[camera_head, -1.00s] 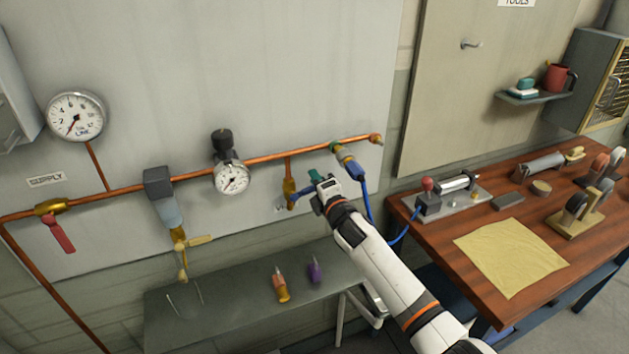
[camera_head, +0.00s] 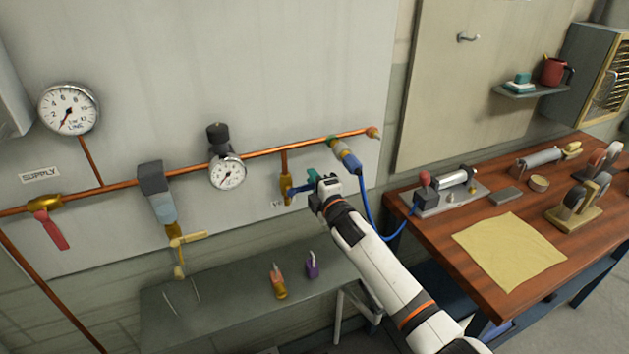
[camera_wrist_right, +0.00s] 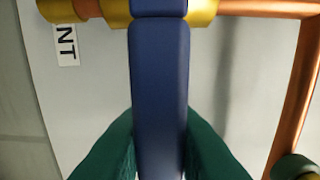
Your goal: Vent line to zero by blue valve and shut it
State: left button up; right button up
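The blue valve (camera_head: 287,189) has a brass body on a short copper drop below the main pipe. Its blue handle (camera_head: 300,190) points right, toward my gripper, and lies crosswise to the brass body in the right wrist view (camera_wrist_right: 160,90). My right gripper (camera_head: 313,182) is at the handle's free end; its green fingertips (camera_wrist_right: 160,150) press on both sides of the handle. The line gauge (camera_head: 68,108) at the upper left has its needle pointing to the lower left, near the low end of the scale. My left gripper is not in view.
The red supply valve handle (camera_head: 50,230) hangs at the left. A regulator gauge (camera_head: 227,172) sits mid-pipe. A blue hose (camera_head: 368,205) runs from the pipe end to the wooden bench (camera_head: 420,215).

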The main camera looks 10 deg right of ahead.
jog(key=o, duration=0.4)
jog(key=shift+f, duration=0.1)
jog(key=shift+o, duration=0.2)
jog(key=b+v, duration=0.1)
jog(key=v, duration=1.1)
